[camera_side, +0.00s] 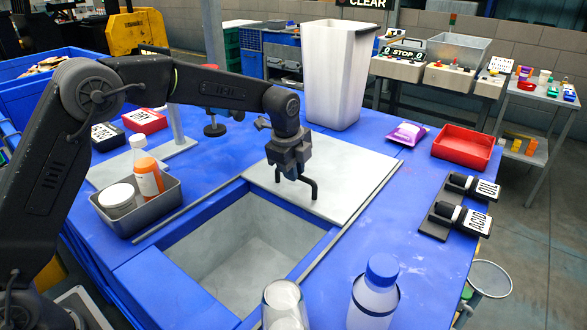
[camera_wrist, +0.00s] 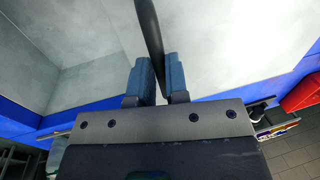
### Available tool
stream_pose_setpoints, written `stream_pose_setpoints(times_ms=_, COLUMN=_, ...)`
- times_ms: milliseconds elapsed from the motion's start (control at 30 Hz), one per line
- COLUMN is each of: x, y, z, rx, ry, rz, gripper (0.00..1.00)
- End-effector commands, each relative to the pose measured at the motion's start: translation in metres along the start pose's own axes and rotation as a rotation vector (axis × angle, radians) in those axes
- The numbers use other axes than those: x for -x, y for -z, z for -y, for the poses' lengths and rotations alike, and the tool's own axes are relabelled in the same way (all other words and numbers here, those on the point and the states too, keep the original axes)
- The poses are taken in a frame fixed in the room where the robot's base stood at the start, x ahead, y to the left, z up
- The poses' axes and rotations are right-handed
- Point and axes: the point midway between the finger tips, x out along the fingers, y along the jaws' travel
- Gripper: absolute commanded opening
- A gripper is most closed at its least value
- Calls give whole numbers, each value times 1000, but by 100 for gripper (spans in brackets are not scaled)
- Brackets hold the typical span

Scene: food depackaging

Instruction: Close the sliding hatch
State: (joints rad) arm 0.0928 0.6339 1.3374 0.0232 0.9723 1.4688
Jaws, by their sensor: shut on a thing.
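The sliding hatch (camera_side: 345,175) is a pale grey flat panel on the blue table, with a black bar handle (camera_side: 313,188) standing on it. The square opening (camera_side: 245,250) in front of it is uncovered, and its pale inside shows. My gripper (camera_side: 292,172) is over the front left part of the panel, shut on the handle. In the wrist view, the two blue-grey fingers (camera_wrist: 159,82) close on the dark handle bar (camera_wrist: 150,30). The panel (camera_wrist: 225,45) fills the right of that view and the opening (camera_wrist: 75,45) the left.
A grey tray (camera_side: 160,213) with a white tub and an orange bottle stands left of the opening. A blue-capped bottle (camera_side: 374,295) and a glass jar (camera_side: 284,308) stand at the front. A tall white bin (camera_side: 338,75), purple packet (camera_side: 407,133) and red tray (camera_side: 465,146) stand behind.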

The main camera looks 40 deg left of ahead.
Motion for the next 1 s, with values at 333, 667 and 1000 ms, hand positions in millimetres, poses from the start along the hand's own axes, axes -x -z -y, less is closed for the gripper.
stream_pose_setpoints(times_ms=333, x=10, y=1, z=-43, rx=-1, ry=-3, rz=-2, gripper=0)
stream_pose_setpoints(times_ms=667, x=28, y=1, z=-132, rx=-1, ry=-1, rz=-3, gripper=0)
stream_pose_setpoints(times_ms=1000, x=48, y=1, z=-232, rx=-2, ry=1, rz=-2, gripper=0)
